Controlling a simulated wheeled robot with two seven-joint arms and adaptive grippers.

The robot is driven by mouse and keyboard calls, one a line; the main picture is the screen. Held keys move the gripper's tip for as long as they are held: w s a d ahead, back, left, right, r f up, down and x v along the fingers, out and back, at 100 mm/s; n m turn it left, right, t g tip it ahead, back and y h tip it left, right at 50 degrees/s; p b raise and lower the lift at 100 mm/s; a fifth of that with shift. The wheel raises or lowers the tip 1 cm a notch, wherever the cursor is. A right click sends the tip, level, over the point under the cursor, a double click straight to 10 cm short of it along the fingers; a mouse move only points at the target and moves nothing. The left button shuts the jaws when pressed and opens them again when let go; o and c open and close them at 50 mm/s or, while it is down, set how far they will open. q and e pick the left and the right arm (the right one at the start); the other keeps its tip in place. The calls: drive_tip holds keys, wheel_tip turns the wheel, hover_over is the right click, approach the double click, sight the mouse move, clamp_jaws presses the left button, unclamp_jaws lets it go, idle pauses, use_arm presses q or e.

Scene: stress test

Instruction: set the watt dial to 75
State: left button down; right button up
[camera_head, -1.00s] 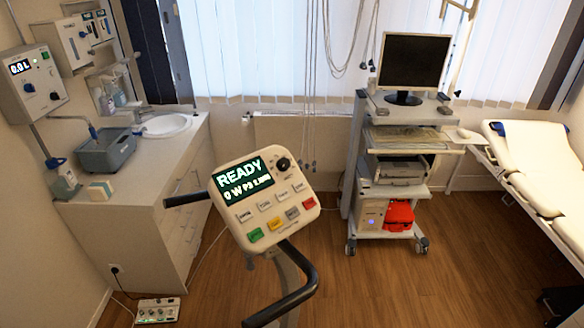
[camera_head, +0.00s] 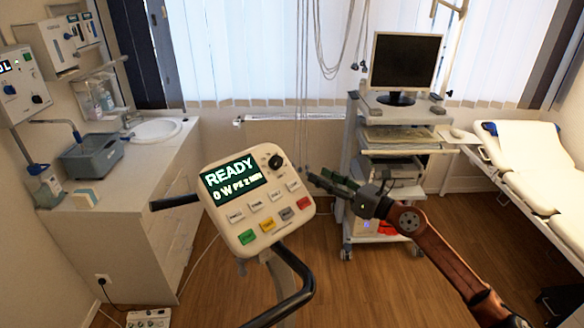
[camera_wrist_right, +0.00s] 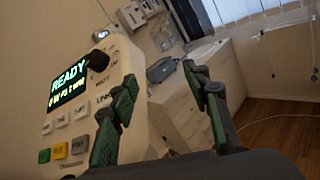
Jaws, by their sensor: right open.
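The control panel (camera_head: 232,217) of the exercise bike stands at the middle of the head view, its screen (camera_head: 235,184) reading READY and 0 W. The watt dial (camera_head: 276,162) is a black round knob at the panel's upper right; it also shows in the right wrist view (camera_wrist_right: 97,61). My right gripper (camera_head: 312,178) is open and empty, to the right of the panel and dial, with its green fingers pointing left toward them. In the wrist view the near finger overlaps the panel's edge in the picture; I cannot tell whether they touch. My left gripper is not in view.
The panel has several coloured buttons below its screen, and a black handlebar (camera_head: 290,290) curves out beneath it. A wheeled cart (camera_head: 352,150) with a monitor stands behind my right arm. A counter with a sink (camera_head: 158,130) is at left, a couch (camera_head: 530,160) at right.

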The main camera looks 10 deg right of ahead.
sight(278, 162)
drive_tip(key=s+a+r+n+g, duration=0.1)
drive_tip(key=s+a+r+n, duration=0.5)
drive_tip(key=shift+s+a+r+n+b, duration=0.1)
drive_tip(key=shift+s+r+n+b, duration=0.1)
drive_tip(key=shift+n+b, duration=0.15)
drive_tip(key=shift+a+r+n+g+y, duration=0.15)
drive_tip(key=shift+a+n+g+y, duration=0.1)
drive_tip(key=shift+g+y, duration=0.05)
drive_tip(key=p+x, duration=0.1)
drive_tip(key=x, duration=0.5)
drive_tip(key=shift+r, duration=0.1)
drive_tip(key=shift+x, duration=0.8)
drive_tip(key=shift+d, duration=0.15)
drive_tip(key=shift+c, duration=0.3)
